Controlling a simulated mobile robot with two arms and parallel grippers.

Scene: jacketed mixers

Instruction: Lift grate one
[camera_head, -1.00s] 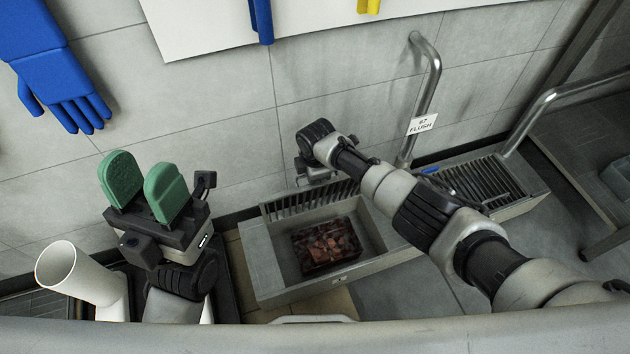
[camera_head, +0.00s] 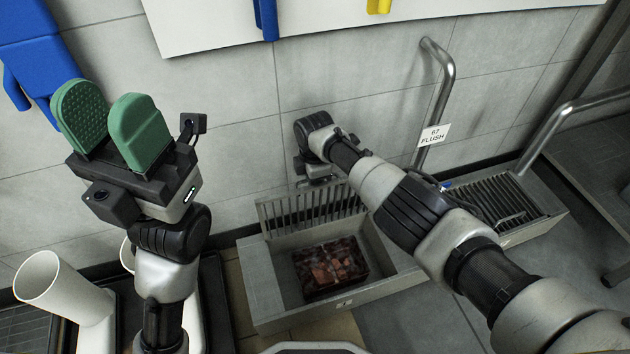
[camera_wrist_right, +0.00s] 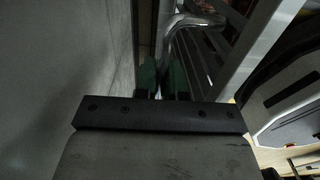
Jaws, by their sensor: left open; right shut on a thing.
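The slatted metal grate (camera_head: 312,209) stands tilted up along the back of the open basin (camera_head: 262,285) in the head view. My right gripper (camera_head: 318,182) is at the grate's upper edge and shut on it; its fingertips are mostly hidden by the wrist. In the right wrist view its green fingertips (camera_wrist_right: 162,77) are close together beside dark slats. My left gripper (camera_head: 108,120) is open and empty, with its green pads pointing up, left of the basin and clear of it.
Dark reddish debris (camera_head: 330,268) lies in the basin. A second slatted grate (camera_head: 495,205) lies flat at the right, near a bent metal pipe (camera_head: 440,95) with a "FLUSH" tag (camera_head: 433,135). A white pipe (camera_head: 60,285) stands at the lower left. The tiled wall is close behind.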

